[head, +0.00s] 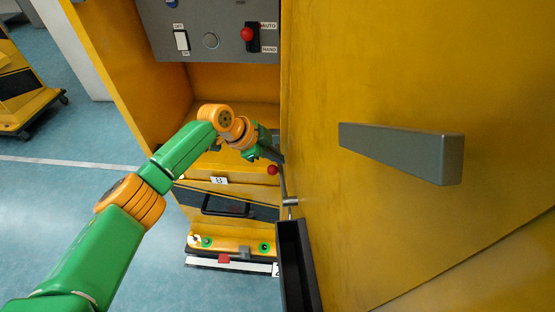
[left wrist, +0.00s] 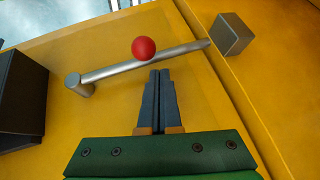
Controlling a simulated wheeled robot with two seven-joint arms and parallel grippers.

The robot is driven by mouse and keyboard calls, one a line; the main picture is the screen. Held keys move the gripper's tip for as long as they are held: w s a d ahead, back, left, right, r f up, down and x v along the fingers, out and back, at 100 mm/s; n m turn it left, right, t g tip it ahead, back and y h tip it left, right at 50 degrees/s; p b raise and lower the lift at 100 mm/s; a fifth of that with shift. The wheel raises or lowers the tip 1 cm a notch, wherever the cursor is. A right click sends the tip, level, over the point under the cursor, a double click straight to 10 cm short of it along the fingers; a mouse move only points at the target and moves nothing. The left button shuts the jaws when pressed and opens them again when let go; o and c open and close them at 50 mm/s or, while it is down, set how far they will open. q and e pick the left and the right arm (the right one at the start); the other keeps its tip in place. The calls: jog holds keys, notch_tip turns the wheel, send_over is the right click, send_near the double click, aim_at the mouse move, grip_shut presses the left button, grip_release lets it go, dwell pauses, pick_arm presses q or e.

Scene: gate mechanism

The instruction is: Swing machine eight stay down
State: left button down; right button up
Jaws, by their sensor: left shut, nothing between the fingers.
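The stay is a grey metal bar (left wrist: 115,66) with a red ball knob (left wrist: 144,47). In the left wrist view it runs from a round pivot post (left wrist: 78,85) at left to a grey block (left wrist: 233,34) at upper right. My left gripper (left wrist: 160,74) is shut and empty, its fingertips just below the bar and knob in that view; I cannot tell if they touch. In the head view the red knob (head: 272,170) shows just below my left gripper (head: 276,157), beside the large yellow panel. A label reading 8 (head: 219,181) is on the machine front. My right gripper is out of view.
The large yellow panel (head: 400,80) with a grey handle (head: 400,152) fills the right side. A control panel (head: 215,30) with switches is above. Open blue floor (head: 60,210) lies at left.

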pick_arm(q)
jog(key=shift+a+f+b, duration=0.1)
jog(key=shift+f+b, duration=0.25)
jog(key=shift+f, duration=0.05)
jog(key=shift+w+f, duration=0.1)
jog(key=shift+w, duration=0.05)
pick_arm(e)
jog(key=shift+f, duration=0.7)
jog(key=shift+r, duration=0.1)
pick_arm(q)
jog(key=r+p, duration=0.2)
jog(key=d+r+p, duration=0.1)
jog(key=r+p, duration=0.1)
jog(key=shift+r+p, duration=0.35)
jog(key=shift+p, duration=0.05)
jog(key=a+r, duration=0.1)
jog(key=a+r+b, duration=0.1)
jog(key=shift+a+r, duration=0.15)
jog(key=shift+a, duration=0.2)
jog(key=w+b+v, duration=0.1)
jog(key=v, duration=0.5)
jog(key=shift+r, duration=0.3)
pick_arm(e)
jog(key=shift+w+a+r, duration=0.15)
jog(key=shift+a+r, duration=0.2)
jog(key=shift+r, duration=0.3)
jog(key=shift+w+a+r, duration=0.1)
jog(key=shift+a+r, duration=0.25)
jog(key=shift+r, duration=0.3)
